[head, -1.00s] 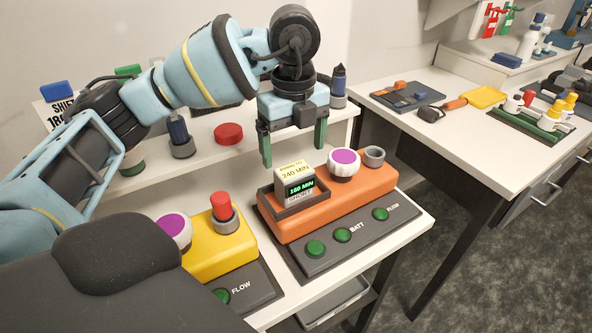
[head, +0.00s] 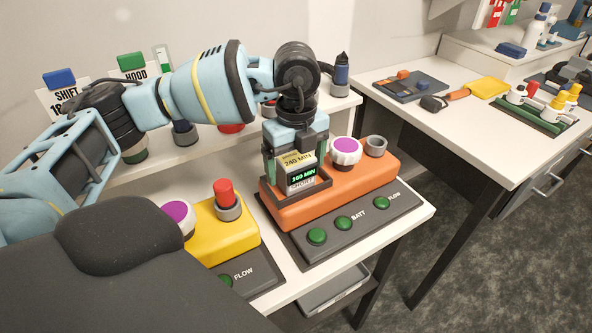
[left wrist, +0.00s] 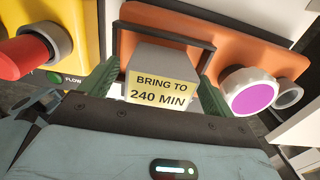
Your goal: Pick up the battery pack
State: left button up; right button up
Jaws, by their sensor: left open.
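The battery pack (head: 298,175) is a small grey block with a yellow label reading 240 MIN and a dark display reading 160 MIN. It stands upright in a dark-rimmed bay on the orange unit (head: 363,178). In the left wrist view the pack (left wrist: 163,75) shows its label BRING TO 240 MIN. My left gripper (head: 298,170) is lowered over the pack, its green fingers open on either side of it. In the left wrist view the fingers (left wrist: 158,85) flank the pack with gaps visible. My right gripper is not in view.
On the orange unit, a white knob with a purple top (head: 345,151) and a grey ring (head: 376,146) stand close to the right of the gripper. A yellow unit (head: 223,236) with a red plug (head: 224,192) is at left. A shelf runs behind.

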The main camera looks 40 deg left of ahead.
pick_arm(q)
jog(key=shift+f, duration=0.3)
jog(key=shift+c, duration=0.4)
jog(key=c, duration=1.2)
jog(key=shift+c, duration=0.5)
jog(key=shift+r, duration=0.1)
jog(key=shift+r, duration=0.1)
